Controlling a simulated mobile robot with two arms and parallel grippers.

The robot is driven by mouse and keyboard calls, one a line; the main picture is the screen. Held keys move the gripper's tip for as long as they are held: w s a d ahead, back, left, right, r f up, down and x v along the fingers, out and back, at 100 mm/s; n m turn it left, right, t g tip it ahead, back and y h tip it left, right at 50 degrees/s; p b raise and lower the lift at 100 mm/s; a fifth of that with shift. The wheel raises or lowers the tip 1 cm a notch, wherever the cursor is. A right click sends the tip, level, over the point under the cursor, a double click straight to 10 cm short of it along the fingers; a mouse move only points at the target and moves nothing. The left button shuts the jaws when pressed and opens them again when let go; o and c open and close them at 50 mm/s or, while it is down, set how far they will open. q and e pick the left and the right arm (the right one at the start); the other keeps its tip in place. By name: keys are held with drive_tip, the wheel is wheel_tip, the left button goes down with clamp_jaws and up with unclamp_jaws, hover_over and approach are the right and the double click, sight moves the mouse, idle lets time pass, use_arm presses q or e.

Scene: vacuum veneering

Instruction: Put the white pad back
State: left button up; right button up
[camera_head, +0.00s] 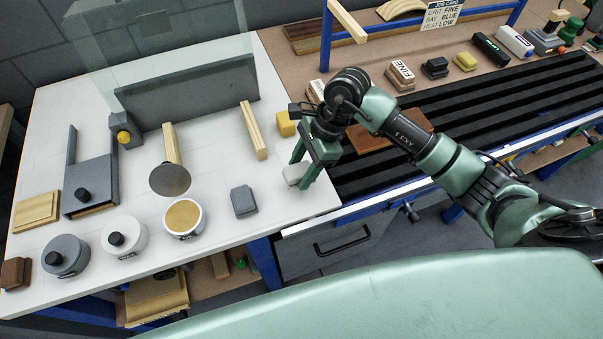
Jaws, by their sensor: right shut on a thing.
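The white pad (292,175) is a small pale block at the right end of the white table. My right gripper (303,172), pointing down, is shut on it, and one finger covers part of the pad. I cannot tell whether the pad touches the tabletop or hangs just above it. A grey block (243,201) lies to its left, and a yellow block (286,124) sits behind it. My left gripper is not in view.
A black slatted bench (450,115) with a brown board and several sanding blocks adjoins on the right.

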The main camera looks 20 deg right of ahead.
sight(301, 178)
wheel_tip(301, 178, down, 3)
drive_tip(key=shift+f+p, duration=0.2)
drive_tip(key=shift+p, duration=0.2)
drive_tip(key=shift+f, duration=0.1)
drive_tip(key=shift+f+b, duration=0.15)
drive_tip(key=shift+b, duration=0.15)
drive_tip(key=o, duration=1.4)
